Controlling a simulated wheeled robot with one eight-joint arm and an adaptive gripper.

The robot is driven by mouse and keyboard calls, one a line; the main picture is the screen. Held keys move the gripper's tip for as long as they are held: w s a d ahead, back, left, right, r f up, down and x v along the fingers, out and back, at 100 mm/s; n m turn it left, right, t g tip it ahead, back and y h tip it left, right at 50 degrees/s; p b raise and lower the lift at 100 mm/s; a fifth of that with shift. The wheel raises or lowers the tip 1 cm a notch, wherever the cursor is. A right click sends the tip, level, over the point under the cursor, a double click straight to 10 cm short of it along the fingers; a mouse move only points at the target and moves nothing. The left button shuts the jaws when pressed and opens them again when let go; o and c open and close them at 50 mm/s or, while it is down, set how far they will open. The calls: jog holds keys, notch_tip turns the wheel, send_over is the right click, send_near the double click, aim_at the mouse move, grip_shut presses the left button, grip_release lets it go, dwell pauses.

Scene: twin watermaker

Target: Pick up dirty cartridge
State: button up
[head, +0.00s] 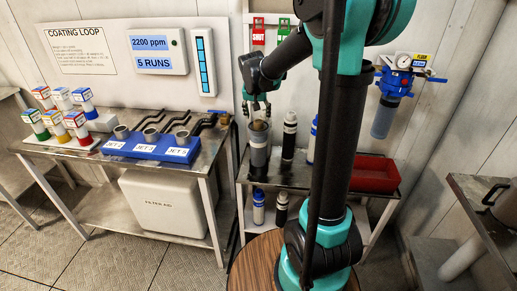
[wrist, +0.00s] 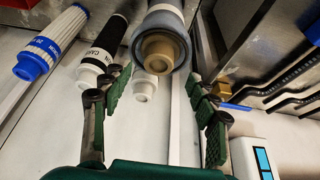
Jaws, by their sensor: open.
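A cartridge with a brown, dirty-looking end (head: 260,126) stands upright in a grey, cup-like housing (head: 259,155) on the bench right of centre. In the wrist view its brown end (wrist: 163,50) shows inside the grey ring of the housing, at the top middle. My gripper (head: 259,108) is open just above it in the head view. In the wrist view the green-padded fingers of my gripper (wrist: 158,97) are spread apart with nothing between them. The brown end appears beyond the fingertips, apart from them. The rest of the cartridge is mostly hidden by the housing.
A black carbon cartridge (wrist: 101,52) and a blue-and-white cartridge (wrist: 52,42) stand close beside the housing. A red tray (head: 375,174) is at the bench's right. The blue jet block (head: 150,153) and black pipes (wrist: 280,82) are on the other side.

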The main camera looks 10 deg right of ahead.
aim_at(258, 121)
jog(key=x, duration=0.4)
jog(key=shift+s, duration=0.1)
jog(key=shift+c, duration=0.2)
jog(key=c, duration=1.1)
notch_tip(258, 121, up, 28)
dwell(0.4)
